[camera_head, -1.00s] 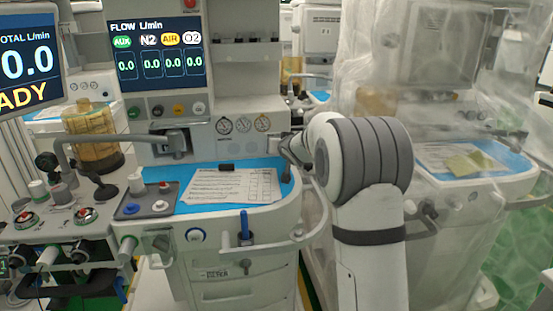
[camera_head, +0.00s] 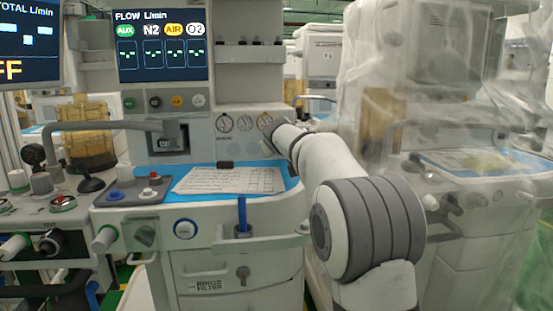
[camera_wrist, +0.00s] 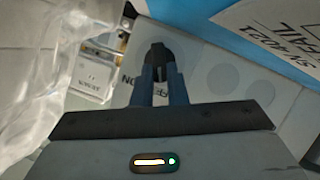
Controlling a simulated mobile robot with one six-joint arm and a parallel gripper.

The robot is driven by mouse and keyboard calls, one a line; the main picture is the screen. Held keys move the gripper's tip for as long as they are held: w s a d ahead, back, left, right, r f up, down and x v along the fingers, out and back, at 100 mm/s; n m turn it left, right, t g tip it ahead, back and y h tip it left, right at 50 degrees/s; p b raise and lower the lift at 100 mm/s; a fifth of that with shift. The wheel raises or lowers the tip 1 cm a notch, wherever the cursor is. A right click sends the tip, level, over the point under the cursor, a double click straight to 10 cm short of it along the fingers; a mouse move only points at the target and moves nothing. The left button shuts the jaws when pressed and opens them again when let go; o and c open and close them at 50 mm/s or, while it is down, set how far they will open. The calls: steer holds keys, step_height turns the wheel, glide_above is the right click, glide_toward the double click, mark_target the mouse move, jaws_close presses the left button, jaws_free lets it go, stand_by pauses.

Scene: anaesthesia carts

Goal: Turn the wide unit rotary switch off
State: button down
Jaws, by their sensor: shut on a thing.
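The wide unit (camera_head: 250,85) is the pale cart with the flow screen (camera_head: 160,45), which shows dashes. The tilted screen (camera_head: 25,60) at the far left shows the letters "FF", cut by the picture edge. In the wrist view, the dark rotary switch (camera_wrist: 156,50) sits on a grey panel with partly covered lettering beside it. My gripper (camera_wrist: 160,78) is shut on the switch, its two dark fingers on either side of it. In the head view, my arm reaches to the right side of the unit; the switch and fingertips are hidden there.
A paper sheet (camera_head: 230,180) lies on the blue worktop close to my arm. A cart under clear plastic (camera_head: 400,100) stands to the right. A yellow canister (camera_head: 85,130) and a grey tube (camera_head: 100,125) are at left. The unit's front rail (camera_head: 262,243) juts out.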

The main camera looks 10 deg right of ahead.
steer(key=shift+a+f+n+h+b, duration=0.1)
steer(key=shift+f+n+h+b, duration=0.4)
steer(key=shift+b, duration=0.55)
steer(key=shift+r, duration=0.15)
steer(key=c, duration=1.4)
jaws_free()
steer(key=shift+s+r, duration=0.1)
steer(key=shift+r, duration=0.05)
steer(key=shift+c, duration=0.2)
steer(key=v, duration=0.7)
steer(key=shift+s+a, duration=0.1)
steer(key=shift+s, duration=0.3)
steer(key=shift+r, duration=0.1)
